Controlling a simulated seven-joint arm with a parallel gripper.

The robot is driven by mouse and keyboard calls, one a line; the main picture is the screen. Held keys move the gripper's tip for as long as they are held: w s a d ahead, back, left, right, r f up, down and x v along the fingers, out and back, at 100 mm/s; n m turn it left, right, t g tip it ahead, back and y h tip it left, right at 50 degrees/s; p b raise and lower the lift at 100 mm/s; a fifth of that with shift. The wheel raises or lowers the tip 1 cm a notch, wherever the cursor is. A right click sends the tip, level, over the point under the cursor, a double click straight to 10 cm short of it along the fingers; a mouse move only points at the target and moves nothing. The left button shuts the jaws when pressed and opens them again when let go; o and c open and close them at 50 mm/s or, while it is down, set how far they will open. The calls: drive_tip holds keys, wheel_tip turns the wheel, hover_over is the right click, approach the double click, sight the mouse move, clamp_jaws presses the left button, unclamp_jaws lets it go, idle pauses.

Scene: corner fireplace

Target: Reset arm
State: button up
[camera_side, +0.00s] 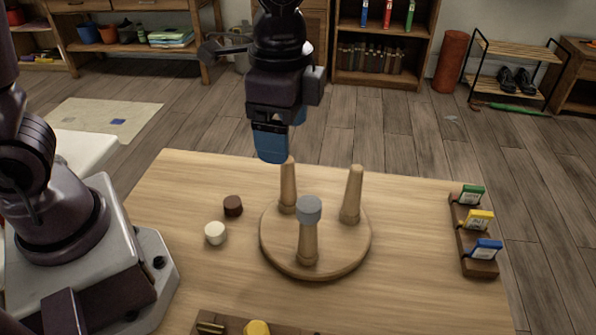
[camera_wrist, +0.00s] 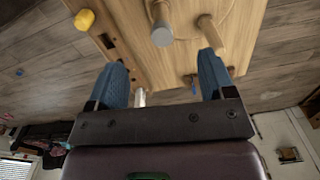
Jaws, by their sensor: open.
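My gripper (camera_side: 284,140) has blue fingers and hangs above the back of the wooden table, just up and left of the peg stand. In the wrist view its two fingers (camera_wrist: 163,68) are spread apart with nothing held between them. The round wooden stand (camera_side: 335,262) carries three upright pegs. A grey cap (camera_side: 310,208) sits on top of the front peg; it also shows in the wrist view (camera_wrist: 162,36). The two rear pegs (camera_side: 288,185) (camera_side: 353,195) are bare on top.
A dark brown piece (camera_side: 233,205) and a white piece (camera_side: 215,233) lie left of the stand. A rack (camera_side: 474,240) with green, yellow and blue cards stands at the right edge. A yellow object (camera_side: 257,327) sits at the front edge. The table (camera_side: 410,290) is clear right of the stand.

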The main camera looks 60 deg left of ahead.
drive_tip(key=s+a+r+n+t, duration=0.5)
drive_tip(key=s+a+r+n, duration=0.3)
drive_tip(key=s+a+n, duration=0.2)
drive_tip(key=shift+s+a, duration=0.2)
drive_tip(key=shift+a, duration=0.7)
